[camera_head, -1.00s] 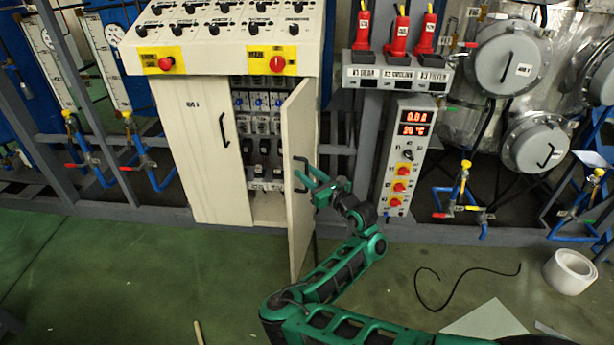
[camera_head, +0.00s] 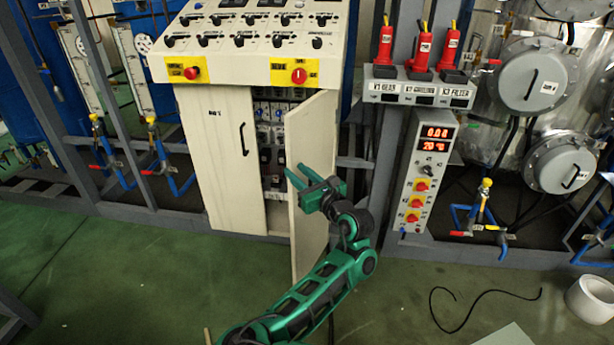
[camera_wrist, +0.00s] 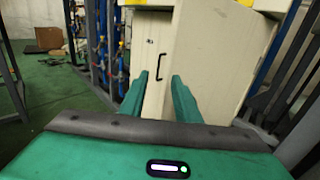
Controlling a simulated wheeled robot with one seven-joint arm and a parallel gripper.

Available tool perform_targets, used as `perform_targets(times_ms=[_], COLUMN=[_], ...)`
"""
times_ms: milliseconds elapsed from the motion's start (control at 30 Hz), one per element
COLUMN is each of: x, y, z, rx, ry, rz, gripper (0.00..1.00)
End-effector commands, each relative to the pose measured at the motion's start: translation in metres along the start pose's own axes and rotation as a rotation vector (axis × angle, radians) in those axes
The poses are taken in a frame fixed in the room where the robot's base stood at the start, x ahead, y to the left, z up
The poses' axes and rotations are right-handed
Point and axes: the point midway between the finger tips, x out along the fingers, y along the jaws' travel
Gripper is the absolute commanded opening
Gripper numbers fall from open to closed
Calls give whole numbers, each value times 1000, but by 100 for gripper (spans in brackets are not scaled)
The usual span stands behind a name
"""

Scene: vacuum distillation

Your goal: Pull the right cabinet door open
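The right cabinet door (camera_head: 312,140) is a cream panel standing ajar, swung outward from the white cabinet. Part of the interior (camera_head: 271,140) shows between the doors. The left door (camera_head: 222,150) is shut and has a black handle (camera_head: 243,139). My gripper (camera_head: 296,170) is in front of the right door at mid height, fingers apart. The right door's handle is not clear behind it; contact cannot be told. In the wrist view, my open fingers (camera_wrist: 160,88) have nothing visible between them, and the left door (camera_wrist: 158,60) lies beyond.
A control panel (camera_head: 250,40) with knobs tops the cabinet. A post with a digital display box (camera_head: 427,165) stands right of the door. Green floor (camera_head: 130,270) is open in front of the cabinet. A black cable (camera_head: 480,300) and a white roll (camera_head: 592,298) lie at right.

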Motion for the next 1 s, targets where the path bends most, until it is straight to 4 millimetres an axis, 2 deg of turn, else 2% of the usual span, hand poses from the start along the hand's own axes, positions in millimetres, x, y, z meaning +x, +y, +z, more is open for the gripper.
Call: perform_targets(times_ms=[400,467,533,567,667,767,800,867,900,1000], x=[-1,-1,-2,-3,-9,-25,-36,-55,-70,-114], y=[6,5,-1,-6,-38,-94,-121,-163,-190,-254], z=[3,3,6,10,29,58,71,88,98,117], rx=[1,2,13,24,88,193,243,320,370,490], ry=[3,2,-8,-18,-74,-172,-221,-298,-351,-482], rz=[-1,-2,-14,-24,-89,-200,-255,-342,-400,-547], gripper=[29,18,1,0,0,0,0,0,0,0])
